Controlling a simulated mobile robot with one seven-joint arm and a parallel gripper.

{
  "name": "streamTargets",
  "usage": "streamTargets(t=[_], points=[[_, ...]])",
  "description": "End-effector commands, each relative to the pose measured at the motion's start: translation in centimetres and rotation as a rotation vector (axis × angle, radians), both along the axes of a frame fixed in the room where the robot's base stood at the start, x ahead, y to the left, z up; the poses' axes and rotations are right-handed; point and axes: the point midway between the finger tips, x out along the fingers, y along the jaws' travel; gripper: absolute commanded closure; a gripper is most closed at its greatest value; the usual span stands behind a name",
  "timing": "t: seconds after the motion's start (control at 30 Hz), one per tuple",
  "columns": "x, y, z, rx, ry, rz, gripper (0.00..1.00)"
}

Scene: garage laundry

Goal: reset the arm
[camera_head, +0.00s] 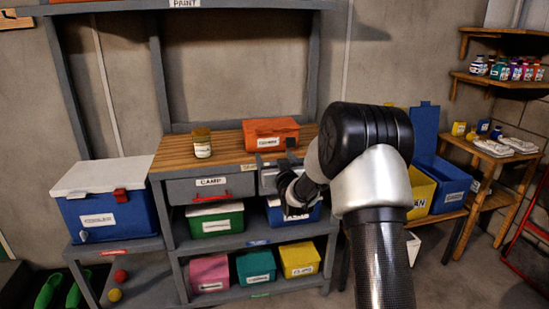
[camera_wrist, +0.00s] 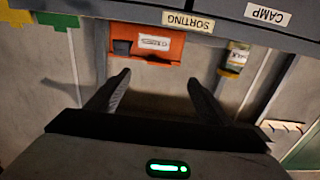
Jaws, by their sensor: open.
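My arm reaches from the lower right of the head view toward the workbench. My gripper (camera_wrist: 157,84) shows in the wrist view with its two fingers spread apart and nothing between them. In the head view the gripper (camera_head: 277,162) is partly hidden by my own wrist, in front of the bench's right drawer. The wrist view is upside down. Beyond the fingers it shows an orange box (camera_wrist: 148,42), a jar (camera_wrist: 235,60) and the bench edge with SORTING and CAMP labels.
The wooden bench top (camera_head: 225,150) holds the jar (camera_head: 201,143) and orange box (camera_head: 270,133). A blue cooler (camera_head: 110,215) stands left. Bins, including a green one (camera_head: 216,219), fill the shelves below. A blue bin (camera_head: 443,185) and small table (camera_head: 480,150) stand right.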

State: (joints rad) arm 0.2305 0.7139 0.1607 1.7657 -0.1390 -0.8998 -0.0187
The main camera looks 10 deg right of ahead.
Motion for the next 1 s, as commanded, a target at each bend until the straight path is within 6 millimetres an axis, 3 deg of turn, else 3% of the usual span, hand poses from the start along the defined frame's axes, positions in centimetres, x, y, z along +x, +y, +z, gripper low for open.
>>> streamTargets(t=[0.27, 0.37, 0.47, 0.67, 0.83, 1.0], points=[[-0.1, 0.1, 0.3, -0.002, 0.005, 0.001, 0.27], [-0.9, 0.6, 1.7, -0.013, 0.043, 0.006, 0.27], [-3.0, 1.5, 3.9, -0.033, 0.127, 0.011, 0.27], [-11.6, 3.0, 7.7, -0.067, 0.369, 0.002, 0.27], [-21.7, 3.8, 8.9, -0.069, 0.577, -0.016, 0.27], [-32.5, 4.3, 8.2, -0.051, 0.771, -0.025, 0.27]])
